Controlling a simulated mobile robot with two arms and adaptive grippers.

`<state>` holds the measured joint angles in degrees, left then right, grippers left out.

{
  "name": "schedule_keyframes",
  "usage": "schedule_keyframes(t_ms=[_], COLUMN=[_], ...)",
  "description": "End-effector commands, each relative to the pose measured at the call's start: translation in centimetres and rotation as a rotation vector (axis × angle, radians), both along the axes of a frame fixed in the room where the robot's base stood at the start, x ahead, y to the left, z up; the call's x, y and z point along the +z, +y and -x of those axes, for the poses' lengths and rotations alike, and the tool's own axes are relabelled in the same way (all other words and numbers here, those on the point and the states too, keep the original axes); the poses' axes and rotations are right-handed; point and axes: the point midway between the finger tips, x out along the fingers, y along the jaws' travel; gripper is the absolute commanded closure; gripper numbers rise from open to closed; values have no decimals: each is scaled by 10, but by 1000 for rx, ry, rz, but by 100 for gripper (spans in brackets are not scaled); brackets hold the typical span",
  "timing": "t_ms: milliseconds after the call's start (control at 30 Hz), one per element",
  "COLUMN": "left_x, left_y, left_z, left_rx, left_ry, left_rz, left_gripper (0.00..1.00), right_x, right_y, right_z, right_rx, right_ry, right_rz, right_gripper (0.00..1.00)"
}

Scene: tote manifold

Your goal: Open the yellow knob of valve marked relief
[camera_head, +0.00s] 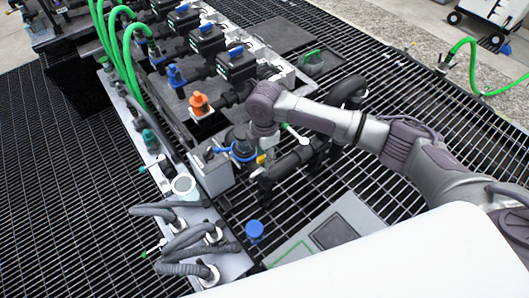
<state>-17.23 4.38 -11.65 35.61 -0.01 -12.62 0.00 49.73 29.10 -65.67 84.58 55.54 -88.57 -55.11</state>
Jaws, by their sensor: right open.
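I cannot read any relief marking at this size. My right arm comes in from the right, and its wrist bends down just above the valve. My right gripper (264,133) is just above the yellow knob in the picture and is open. Its fingertips are small and partly hidden by the wrist, so I cannot tell whether they touch anything. My left gripper is not in view.
An orange valve knob (199,103) and a blue valve knob (176,76) stand behind, to the left. Dark pipes (290,163) lie right of the yellow knob. A grey box (212,172) stands left. Green hoses (128,50) rise at upper left. Open floor grating surrounds the manifold.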

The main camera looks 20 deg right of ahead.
Motion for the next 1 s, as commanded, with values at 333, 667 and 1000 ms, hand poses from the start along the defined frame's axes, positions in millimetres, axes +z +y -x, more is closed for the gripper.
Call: schedule_keyframes(t_ms=[333, 667, 1000], left_x=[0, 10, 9], left_y=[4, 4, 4], left_z=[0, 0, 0], left_rx=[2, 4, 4], left_ry=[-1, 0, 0], left_rz=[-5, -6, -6], left_gripper=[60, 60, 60], right_x=[1, 3, 1], right_y=[0, 1, 1], right_z=[0, 0, 0], right_rx=[0, 113, 132], right_ry=[0, 1, -1], right_rz=[-1, -2, -1], right_gripper=[100, 100, 78])
